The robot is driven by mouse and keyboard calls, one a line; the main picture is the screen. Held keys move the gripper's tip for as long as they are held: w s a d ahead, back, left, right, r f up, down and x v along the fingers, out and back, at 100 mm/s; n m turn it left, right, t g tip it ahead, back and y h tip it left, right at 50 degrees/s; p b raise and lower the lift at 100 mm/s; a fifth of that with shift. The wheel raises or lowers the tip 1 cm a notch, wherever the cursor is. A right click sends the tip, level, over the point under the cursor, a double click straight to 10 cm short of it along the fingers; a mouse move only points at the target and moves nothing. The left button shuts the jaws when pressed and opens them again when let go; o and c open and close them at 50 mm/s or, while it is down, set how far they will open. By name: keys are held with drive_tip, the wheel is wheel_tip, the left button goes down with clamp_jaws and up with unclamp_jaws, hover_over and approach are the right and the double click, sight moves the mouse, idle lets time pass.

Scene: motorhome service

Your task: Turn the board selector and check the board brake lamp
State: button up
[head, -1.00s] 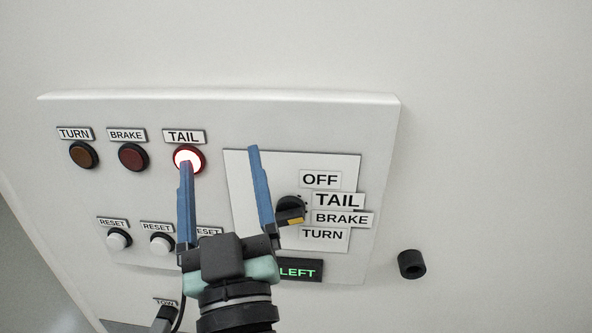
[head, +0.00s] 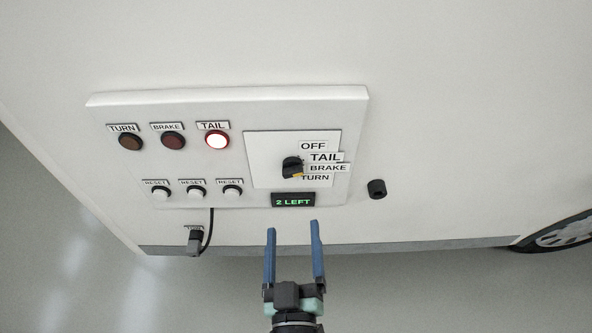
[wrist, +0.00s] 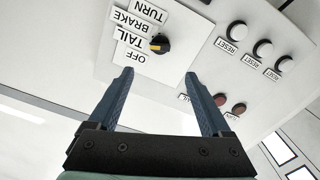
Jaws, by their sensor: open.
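The board selector (head: 292,167) is a black knob with a yellow mark on its lower right side, left of the labels OFF, TAIL, BRAKE and TURN. I cannot tell exactly which label the mark meets. It also shows in the wrist view (wrist: 160,43). The brake lamp (head: 173,142) is dark red and unlit. The tail lamp (head: 217,141) glows bright white with a red rim. The turn lamp (head: 130,141) is dull brown and unlit. My gripper (head: 293,227) is open and empty, below the selector in the head view and apart from it.
A display (head: 293,200) reads "2 LEFT" in green. Several white reset buttons, such as the middle one (head: 196,192), sit under the lamps. A cabled plug (head: 195,242) is below the panel. A black round fitting (head: 377,189) sticks out at right. A wheel (head: 560,234) is at far right.

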sight(294, 174)
drive_tip(key=w+p, duration=0.1)
drive_tip(key=w, duration=1.1)
drive_tip(key=shift+w, duration=0.3)
drive_tip(key=shift+c, duration=0.3)
clamp_jaws()
drive_tip(key=m, duration=0.3)
drive_tip(key=shift+d+m, duration=0.1)
drive_tip(key=shift+m, duration=0.2)
drive_tip(key=shift+d+m, duration=0.1)
drive_tip(key=shift+m, duration=1.9)
